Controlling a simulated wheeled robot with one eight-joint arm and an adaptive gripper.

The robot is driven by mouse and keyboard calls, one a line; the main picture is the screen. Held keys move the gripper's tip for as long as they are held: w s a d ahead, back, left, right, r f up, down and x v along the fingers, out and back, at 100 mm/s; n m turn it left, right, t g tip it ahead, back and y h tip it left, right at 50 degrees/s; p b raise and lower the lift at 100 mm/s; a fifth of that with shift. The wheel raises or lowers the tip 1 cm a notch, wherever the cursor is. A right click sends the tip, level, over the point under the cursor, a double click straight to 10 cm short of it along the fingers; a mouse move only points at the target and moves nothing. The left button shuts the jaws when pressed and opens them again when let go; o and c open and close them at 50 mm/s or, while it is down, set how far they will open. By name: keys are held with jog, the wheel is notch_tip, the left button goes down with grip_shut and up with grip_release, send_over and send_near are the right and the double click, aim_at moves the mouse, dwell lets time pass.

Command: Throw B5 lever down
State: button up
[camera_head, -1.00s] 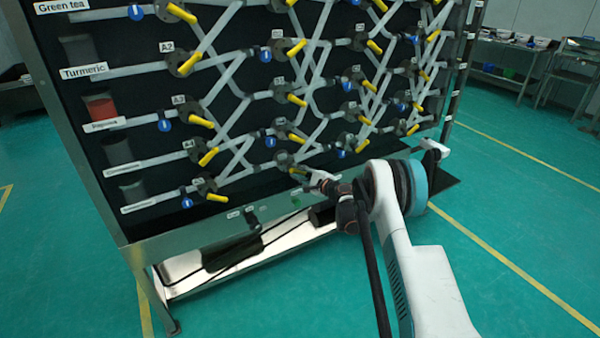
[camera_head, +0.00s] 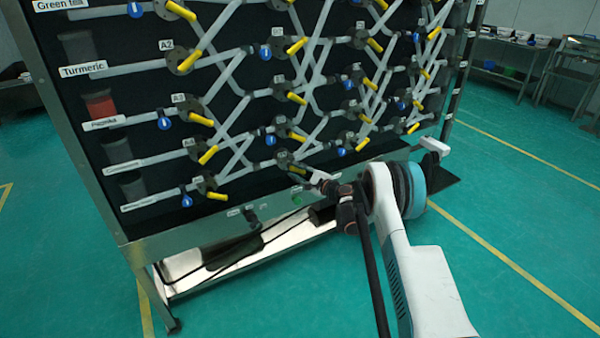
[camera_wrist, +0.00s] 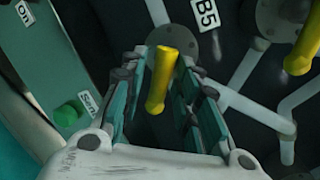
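The B5 lever is a yellow handle (camera_wrist: 163,78) on a grey round valve body, beside the white B5 label (camera_wrist: 205,13) in the wrist view. My gripper (camera_wrist: 161,95) is open, with one finger on each side of the lever and dark gaps visible between lever and fingers. I cannot tell whether either finger touches it. In the head view my gripper (camera_head: 315,177) is at the bottom row of the panel, and the lever (camera_head: 297,168) is small and partly hidden there. The lever's exact angle is hard to judge.
Another yellow lever (camera_wrist: 304,50) is at the right in the wrist view, with grey pipes around it. A green button (camera_wrist: 67,113) sits on the panel's lower rail at the left. Open green floor (camera_head: 520,230) lies right of the panel.

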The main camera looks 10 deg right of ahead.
jog(key=shift+a, duration=0.15)
jog(key=shift+s+d, duration=0.2)
jog(key=shift+d, duration=0.05)
jog(key=v, duration=1.1)
jog(key=shift+s, duration=0.2)
jog(key=shift+d+r, duration=0.1)
